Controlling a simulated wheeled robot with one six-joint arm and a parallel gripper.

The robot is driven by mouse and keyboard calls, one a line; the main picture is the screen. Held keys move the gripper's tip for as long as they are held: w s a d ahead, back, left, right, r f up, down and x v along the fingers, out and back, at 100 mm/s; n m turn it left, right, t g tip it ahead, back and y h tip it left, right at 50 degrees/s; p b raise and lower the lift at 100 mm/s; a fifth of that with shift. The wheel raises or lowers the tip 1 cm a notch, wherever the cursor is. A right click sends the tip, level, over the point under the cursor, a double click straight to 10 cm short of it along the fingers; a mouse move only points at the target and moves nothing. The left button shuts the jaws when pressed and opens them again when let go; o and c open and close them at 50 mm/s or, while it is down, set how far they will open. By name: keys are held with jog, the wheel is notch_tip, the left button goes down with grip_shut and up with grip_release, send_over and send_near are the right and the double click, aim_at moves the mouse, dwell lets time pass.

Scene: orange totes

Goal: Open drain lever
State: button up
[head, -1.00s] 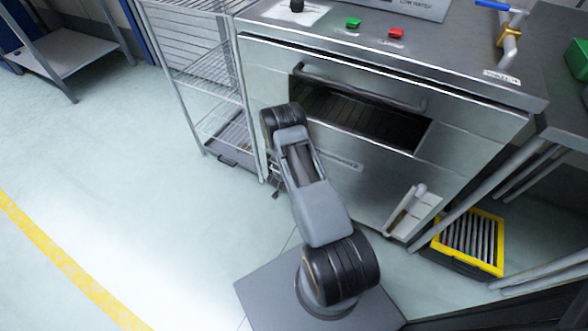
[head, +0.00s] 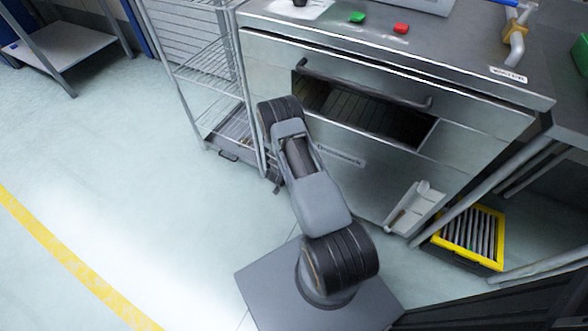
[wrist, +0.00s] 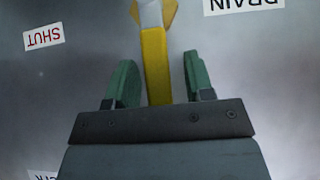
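The drain lever (wrist: 155,68) has a yellow handle with a paler top end in the wrist view. It runs up the middle of that view, between the two green fingers of my gripper (wrist: 160,74). The gripper is open, with a clear gap on the lever's right side. I cannot tell whether the left finger touches the lever. An upside-down DRAIN label (wrist: 243,5) is at the top right and an upside-down SHUT label (wrist: 44,38) at the left. In the head view, I cannot make out the lever or my gripper; my arm covers that part.
The steel machine (head: 470,125) has an open slot under a bar handle (head: 365,88). A wire rack (head: 205,70) stands close on its left. The floor at left is clear.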

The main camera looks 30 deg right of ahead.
jog(key=shift+r, duration=0.1)
jog(key=shift+a+r, duration=0.1)
jog(key=shift+r, duration=0.1)
jog(key=p+v, duration=0.4)
jog(key=v, duration=0.9)
jog(key=shift+s+a, duration=0.1)
